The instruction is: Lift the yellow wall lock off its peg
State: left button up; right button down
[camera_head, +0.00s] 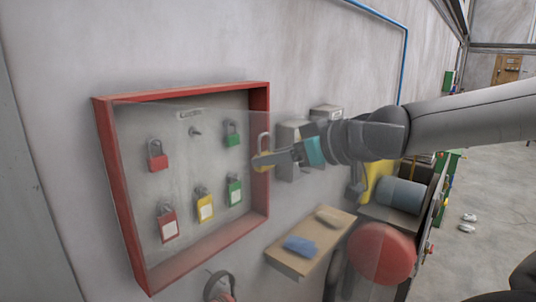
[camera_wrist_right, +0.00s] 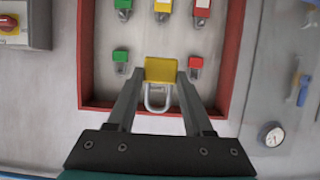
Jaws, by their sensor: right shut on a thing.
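My right gripper (camera_head: 264,159) is shut on a yellow padlock (camera_head: 262,144). In the head view it holds the padlock at the right side of the red-framed lock box (camera_head: 187,90), with the shackle upward. In the right wrist view, which is upside down, the yellow body (camera_wrist_right: 160,69) sits between the two fingertips and its closed shackle hangs free below. A bare peg (camera_head: 195,131) shows in the upper row of the box, and the padlock is apart from it. My left gripper is not in view.
Red (camera_head: 157,156) and green (camera_head: 231,133) locks flank the bare peg. Red (camera_head: 168,224), yellow (camera_head: 205,206) and green (camera_head: 235,191) locks hang below. Grey wall boxes (camera_head: 291,150) and a wooden shelf (camera_head: 289,262) with blue and tan items are to the right.

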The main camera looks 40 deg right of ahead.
jog(key=s+p, duration=0.1)
jog(key=s, duration=0.5)
jog(key=shift+s+d, duration=0.2)
jog(key=shift+s, duration=0.2)
dwell(0.5)
dwell(0.6)
